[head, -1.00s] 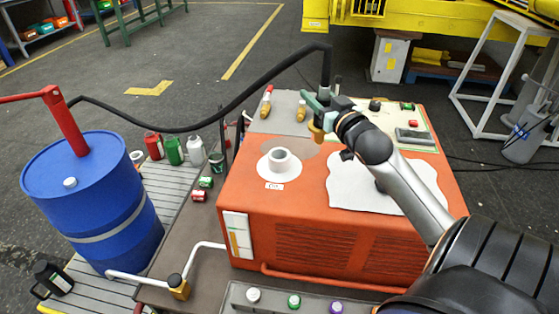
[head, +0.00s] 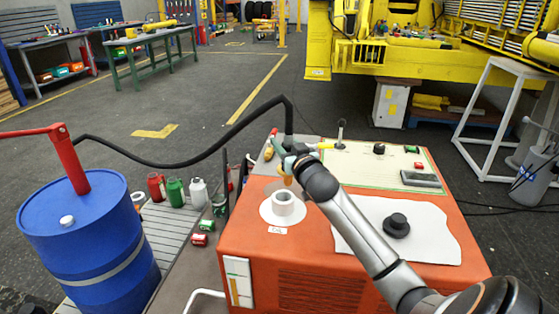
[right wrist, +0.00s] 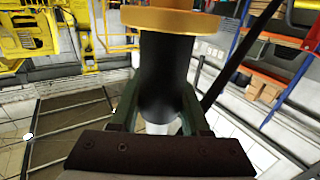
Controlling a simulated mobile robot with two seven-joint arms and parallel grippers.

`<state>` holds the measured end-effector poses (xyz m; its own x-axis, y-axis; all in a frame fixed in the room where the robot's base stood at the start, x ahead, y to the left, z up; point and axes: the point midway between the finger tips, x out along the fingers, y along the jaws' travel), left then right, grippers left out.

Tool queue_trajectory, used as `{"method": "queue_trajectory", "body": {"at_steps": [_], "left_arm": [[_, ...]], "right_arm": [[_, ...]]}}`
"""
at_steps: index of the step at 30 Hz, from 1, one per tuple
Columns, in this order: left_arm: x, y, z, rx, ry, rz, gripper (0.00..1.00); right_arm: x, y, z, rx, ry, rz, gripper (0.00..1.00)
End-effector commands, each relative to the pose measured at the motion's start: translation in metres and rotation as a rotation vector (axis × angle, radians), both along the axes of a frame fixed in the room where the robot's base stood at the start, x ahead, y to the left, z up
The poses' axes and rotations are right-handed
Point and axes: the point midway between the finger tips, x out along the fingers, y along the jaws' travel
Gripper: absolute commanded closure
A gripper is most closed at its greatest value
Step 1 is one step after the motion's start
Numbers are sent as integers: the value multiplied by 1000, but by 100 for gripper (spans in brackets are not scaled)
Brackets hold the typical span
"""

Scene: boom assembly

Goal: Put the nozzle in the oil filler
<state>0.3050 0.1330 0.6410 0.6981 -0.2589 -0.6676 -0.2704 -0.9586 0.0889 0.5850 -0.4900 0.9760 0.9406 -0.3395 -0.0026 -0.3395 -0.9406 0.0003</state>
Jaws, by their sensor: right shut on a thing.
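My right gripper (head: 287,160) is shut on the black body of the nozzle, whose black hose (head: 190,158) rises from it and runs left to the blue drum. The nozzle's brass end (head: 287,181) points down, just above and behind the white oil filler neck (head: 282,207) on the orange housing. It looks apart from the neck, but the exact gap is hard to tell. In the right wrist view the green fingers (right wrist: 160,105) clasp the black nozzle (right wrist: 165,70), with its brass collar (right wrist: 170,18) at the top. My left gripper is not in view.
A black cap (head: 396,224) lies on a white cloth (head: 438,235) on the orange housing (head: 300,255). A beige panel (head: 370,170) with knobs lies behind. The blue drum (head: 88,235) with its red pump stands left, with several bottles and cans between.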

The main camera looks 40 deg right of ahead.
Motion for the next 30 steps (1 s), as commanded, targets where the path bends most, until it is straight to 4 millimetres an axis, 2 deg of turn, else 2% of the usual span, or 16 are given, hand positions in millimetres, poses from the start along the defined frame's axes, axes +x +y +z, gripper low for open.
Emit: {"method": "queue_trajectory", "body": {"at_steps": [8, 14, 22, 30], "left_arm": [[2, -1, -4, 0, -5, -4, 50], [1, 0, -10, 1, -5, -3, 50], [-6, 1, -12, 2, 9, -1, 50], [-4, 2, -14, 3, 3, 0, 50]], "right_arm": [[13, 5, -16, 0, -5, 0, 100], [14, 5, -46, -1, -2, 0, 100], [13, 5, -46, -2, -5, 0, 100], [13, 5, -55, 0, -4, 0, 100]]}}
